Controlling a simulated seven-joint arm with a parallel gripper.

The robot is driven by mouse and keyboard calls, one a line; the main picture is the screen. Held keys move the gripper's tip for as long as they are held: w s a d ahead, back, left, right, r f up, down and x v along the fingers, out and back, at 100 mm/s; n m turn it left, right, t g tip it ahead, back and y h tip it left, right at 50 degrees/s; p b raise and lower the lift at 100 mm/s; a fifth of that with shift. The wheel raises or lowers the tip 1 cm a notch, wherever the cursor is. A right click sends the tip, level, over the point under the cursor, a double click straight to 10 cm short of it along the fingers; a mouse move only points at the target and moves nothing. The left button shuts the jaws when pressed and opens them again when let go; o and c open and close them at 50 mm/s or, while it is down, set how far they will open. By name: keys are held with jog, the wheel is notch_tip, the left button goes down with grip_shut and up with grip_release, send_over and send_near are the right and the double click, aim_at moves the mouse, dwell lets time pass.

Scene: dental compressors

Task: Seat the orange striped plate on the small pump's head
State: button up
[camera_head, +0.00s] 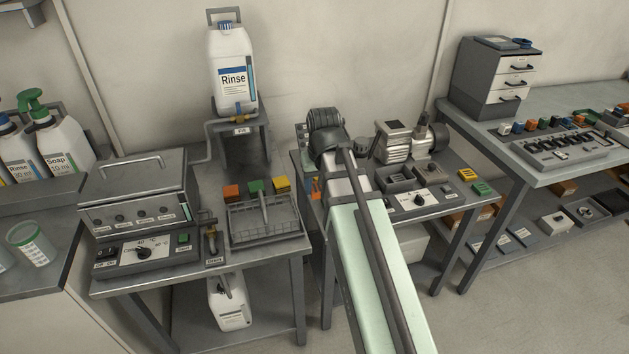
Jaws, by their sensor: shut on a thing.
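A compressor with a pale finned block (393,148) and a dark round motor stands on the middle bench, right of my wrist. A smaller grey cylinder body (427,145) stands against its right side; I cannot tell which part is the small pump's head. My arm reaches over the bench's left part, and its wrist hides what lies beneath. My gripper's fingers are hidden behind the arm. A small orange piece (316,187) shows just left of the arm, partly covered; I cannot tell whether it is the striped plate or whether it is held.
A control box with a dial (418,199) and a dark divided tray (401,180) sit in front of the compressor. Yellow (467,174) and green (482,188) plates lie at the bench's right. A wire rack (265,220) and a Rinse can (232,70) stand left.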

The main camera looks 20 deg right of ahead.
jog(key=w+d+m, duration=0.2)
jog(key=w+d, duration=0.1)
jog(key=d, duration=0.8)
notch_tip(320, 180, up, 5)
jog(key=n, duration=0.1)
send_over(395, 124)
jog(key=shift+s+a+n, duration=0.1)
jog(key=shift+s+n, duration=0.2)
jog(key=shift+n, duration=0.6)
jog(key=shift+f, duration=0.15)
jog(key=shift+f, duration=2.8)
jog(key=shift+f, duration=0.6)
jog(key=o, duration=0.8)
